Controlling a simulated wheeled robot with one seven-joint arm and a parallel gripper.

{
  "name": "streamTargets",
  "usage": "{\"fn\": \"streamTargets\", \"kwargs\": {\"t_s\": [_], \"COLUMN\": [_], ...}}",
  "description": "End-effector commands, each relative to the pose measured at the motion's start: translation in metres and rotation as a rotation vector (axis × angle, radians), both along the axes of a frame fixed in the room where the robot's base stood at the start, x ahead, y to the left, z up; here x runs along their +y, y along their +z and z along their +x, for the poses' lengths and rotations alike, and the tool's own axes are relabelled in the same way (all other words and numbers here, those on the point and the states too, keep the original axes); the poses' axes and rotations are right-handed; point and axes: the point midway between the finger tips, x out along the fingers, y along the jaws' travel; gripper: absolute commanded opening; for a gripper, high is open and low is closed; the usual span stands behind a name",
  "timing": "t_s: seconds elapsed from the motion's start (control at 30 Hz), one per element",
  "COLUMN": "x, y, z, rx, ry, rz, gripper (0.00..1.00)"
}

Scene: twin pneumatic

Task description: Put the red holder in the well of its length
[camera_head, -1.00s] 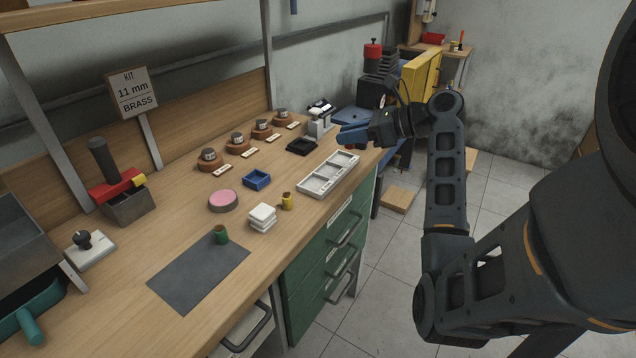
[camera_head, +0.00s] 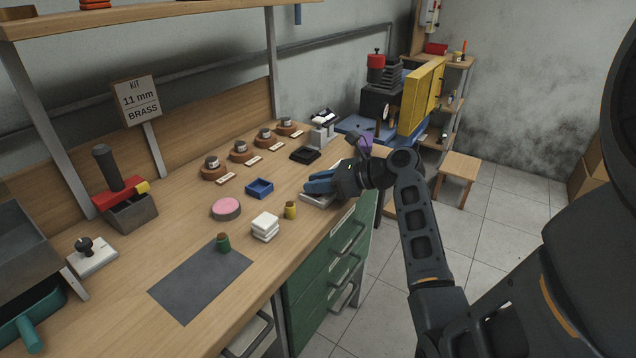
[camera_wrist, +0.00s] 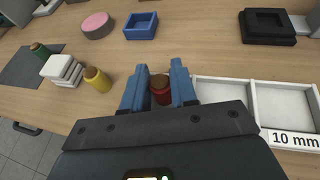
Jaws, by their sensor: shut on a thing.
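My gripper (camera_wrist: 158,88) is shut on the red holder (camera_wrist: 161,97), a short red cylinder with a brownish top, seen between the blue fingers in the wrist view. In the head view my gripper (camera_head: 318,184) is over the front right of the bench, and the red holder cannot be made out there. The white tray with wells (camera_wrist: 240,79) lies just right of the fingers in the wrist view. Two empty wells show, and a label at the right one reads 10 mm. In the head view my gripper hides most of the tray (camera_head: 316,203).
A yellow holder (camera_head: 290,210) stands beside stacked white blocks (camera_head: 265,224). A green holder (camera_head: 223,243) stands on a grey mat (camera_head: 200,280). A blue tray (camera_head: 259,188), pink disc (camera_head: 226,209) and black tray (camera_head: 305,155) lie nearby. A sign (camera_head: 137,100) reads KIT 11 mm BRASS.

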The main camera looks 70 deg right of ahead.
Motion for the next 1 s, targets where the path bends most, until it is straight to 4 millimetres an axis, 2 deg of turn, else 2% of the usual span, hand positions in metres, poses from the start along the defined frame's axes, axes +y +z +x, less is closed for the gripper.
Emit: {"fn": "streamTargets", "kwargs": {"t_s": [0.27, 0.3, 0.53, 0.87, 1.0], "x": [0.000, 0.000, 0.000, 0.000, -0.001], "y": [-0.001, -0.001, -0.001, 0.001, 0.008], "z": [0.000, 0.000, 0.000, 0.000, -0.015], "rx": [0.000, 0.000, 0.000, -0.001, -0.001], "ry": [0.001, 0.000, 0.000, 0.002, -0.002], "rz": [0.000, 0.000, 0.000, -0.001, -0.001], "gripper": [0.00, 0.29, 0.51, 0.53, 0.53]}}
